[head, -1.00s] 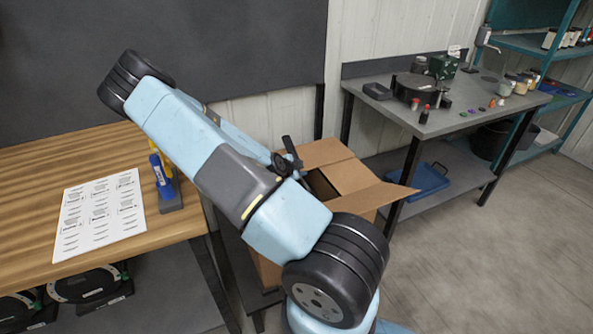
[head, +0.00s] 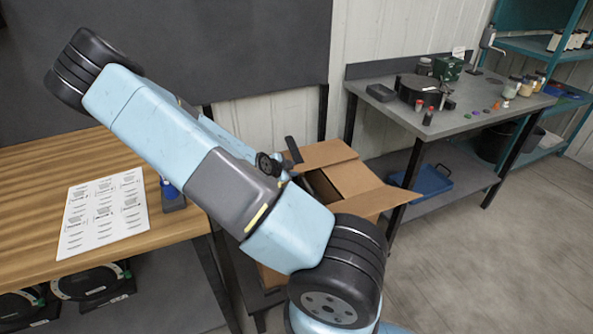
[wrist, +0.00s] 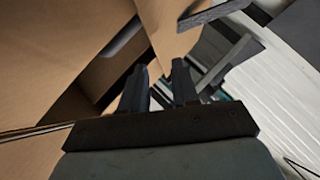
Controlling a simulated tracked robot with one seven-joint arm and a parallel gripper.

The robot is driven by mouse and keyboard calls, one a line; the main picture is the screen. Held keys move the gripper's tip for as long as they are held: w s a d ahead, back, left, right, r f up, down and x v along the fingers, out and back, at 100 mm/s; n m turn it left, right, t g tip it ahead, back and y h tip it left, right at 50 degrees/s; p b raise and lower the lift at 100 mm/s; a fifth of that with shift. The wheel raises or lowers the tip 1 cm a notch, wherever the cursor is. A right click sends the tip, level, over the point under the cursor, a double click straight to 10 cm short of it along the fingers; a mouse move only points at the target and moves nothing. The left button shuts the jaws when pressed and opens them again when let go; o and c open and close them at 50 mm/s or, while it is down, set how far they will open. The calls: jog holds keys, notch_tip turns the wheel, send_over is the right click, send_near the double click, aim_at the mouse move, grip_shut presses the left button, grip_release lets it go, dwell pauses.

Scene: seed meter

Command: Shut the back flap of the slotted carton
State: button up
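The slotted carton (head: 273,278) stands between the two benches, mostly hidden behind my arm in the head view. Its back flap (head: 323,154) leans outward at the wall side, and another flap (head: 376,202) sticks out to the right; both are open. The left and front flaps are hidden or unclear. In the wrist view my gripper (wrist: 158,72) has its two dark fingers apart, with no object clearly between them. Brown cardboard panels (wrist: 50,50) fill the left and top of that view, close to the fingertips. I cannot tell whether they touch.
A wooden bench with a printed sheet (head: 103,212) and a blue item (head: 170,190) is at left. A grey bench (head: 440,125) with jars and a dark round device stands at right, a blue tray (head: 432,182) below it. Open floor lies at right front.

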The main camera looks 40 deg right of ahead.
jog(key=shift+v, duration=2)
jog(key=shift+f, duration=0.1)
